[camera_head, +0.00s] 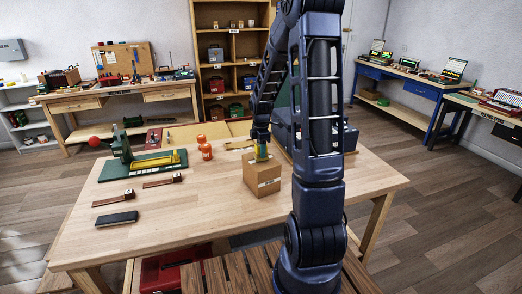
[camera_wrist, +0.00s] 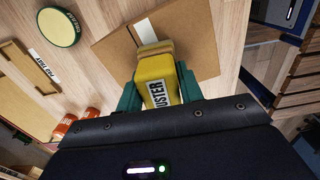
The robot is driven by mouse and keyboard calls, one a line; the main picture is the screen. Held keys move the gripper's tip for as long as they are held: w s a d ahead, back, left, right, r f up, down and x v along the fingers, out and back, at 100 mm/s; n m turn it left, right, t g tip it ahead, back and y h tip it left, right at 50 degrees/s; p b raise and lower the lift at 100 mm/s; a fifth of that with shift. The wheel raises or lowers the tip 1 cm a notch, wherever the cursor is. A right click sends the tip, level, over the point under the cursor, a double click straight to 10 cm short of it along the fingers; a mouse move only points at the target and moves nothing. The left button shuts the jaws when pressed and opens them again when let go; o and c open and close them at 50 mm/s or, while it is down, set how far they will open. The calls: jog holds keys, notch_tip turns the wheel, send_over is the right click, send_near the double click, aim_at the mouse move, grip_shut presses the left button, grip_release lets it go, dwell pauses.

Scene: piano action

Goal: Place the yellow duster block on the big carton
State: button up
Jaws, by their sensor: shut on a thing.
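The big carton (camera_wrist: 198,42) is brown cardboard with a pale tape strip, and lies right below the block in the wrist view. In the head view the carton (camera_head: 262,180) stands on the wooden table, and my gripper (camera_head: 261,147) points down over its top. The block's lower end is at or just above the carton top; I cannot tell whether they touch.
On the table (camera_head: 215,215) to the left are orange jars (camera_head: 206,151), a green tool (camera_head: 122,150), two brown-handled items (camera_head: 113,198) and a black block (camera_head: 116,219). The table front is clear.

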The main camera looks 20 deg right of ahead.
jog(key=shift+f, duration=0.15)
jog(key=o, duration=1)
notch_tip(320, 180, up, 12)
jog(key=shift+f, duration=0.1)
jog(key=shift+s+a+r+m+t, duration=0.65)
jog(key=shift+s+r+m, duration=1.1)
jog(key=shift+s+m, duration=2.15)
jog(key=shift+s+a+r+m+t, duration=0.35)
jog(key=shift+s+r+m+t, duration=1.05)
jog(key=shift+s, duration=4.25)
jog(key=shift+s+a+r+m+t, duration=0.4)
jog(key=shift+s+r+m, duration=1.65)
jog(key=shift+s+m, duration=2.2)
jog(key=shift+s+a+n, duration=0.1)
jog(key=shift+s+n, duration=0.4)
jog(key=shift+n, duration=0.05)
